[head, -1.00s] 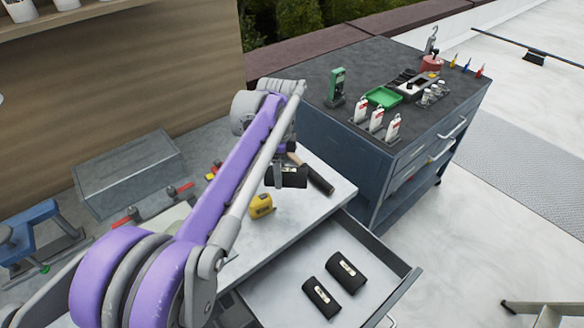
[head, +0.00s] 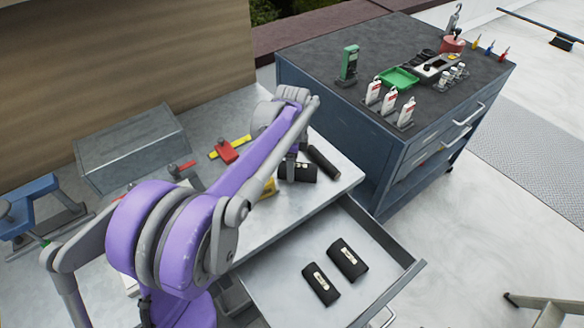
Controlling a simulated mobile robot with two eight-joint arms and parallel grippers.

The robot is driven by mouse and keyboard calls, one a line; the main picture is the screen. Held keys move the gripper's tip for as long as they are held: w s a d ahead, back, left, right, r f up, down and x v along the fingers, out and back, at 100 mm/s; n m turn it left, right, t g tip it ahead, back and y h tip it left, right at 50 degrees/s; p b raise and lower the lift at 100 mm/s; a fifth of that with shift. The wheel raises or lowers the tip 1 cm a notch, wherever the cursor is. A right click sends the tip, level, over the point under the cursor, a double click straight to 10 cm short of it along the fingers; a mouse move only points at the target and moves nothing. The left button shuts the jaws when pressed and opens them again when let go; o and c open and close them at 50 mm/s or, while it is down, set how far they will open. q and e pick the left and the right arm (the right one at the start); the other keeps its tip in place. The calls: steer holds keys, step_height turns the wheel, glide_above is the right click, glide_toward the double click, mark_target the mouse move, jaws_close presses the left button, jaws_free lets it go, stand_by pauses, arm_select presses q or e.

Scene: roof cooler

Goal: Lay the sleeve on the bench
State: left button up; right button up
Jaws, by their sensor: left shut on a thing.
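My left gripper (head: 291,167) is shut on a black sleeve (head: 307,173) with a pale label. It holds the sleeve over the grey bench top (head: 330,188), near its right end. I cannot tell whether the sleeve touches the bench. Two similar black sleeves, one on the left (head: 320,284) and one on the right (head: 348,260), lie in the open drawer (head: 290,265) below the bench. My left arm hides part of the bench. My right gripper is not in view.
A dark cylinder (head: 324,162) lies just right of the held sleeve. A yellow tape measure (head: 269,187) is partly hidden by my arm. A red-and-yellow tool (head: 227,150) and a grey metal box (head: 130,150) are farther left. A blue cabinet (head: 385,135) stands behind right.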

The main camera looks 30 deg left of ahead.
arm_select(q)
steer(key=shift+f, duration=0.35)
steer(key=shift+f, duration=0.2)
steer(key=o, duration=1.3)
steer(key=shift+r, duration=0.1)
step_height(320, 180, up, 12)
steer(key=shift+r+p, duration=0.15)
steer(key=shift+p, duration=0.45)
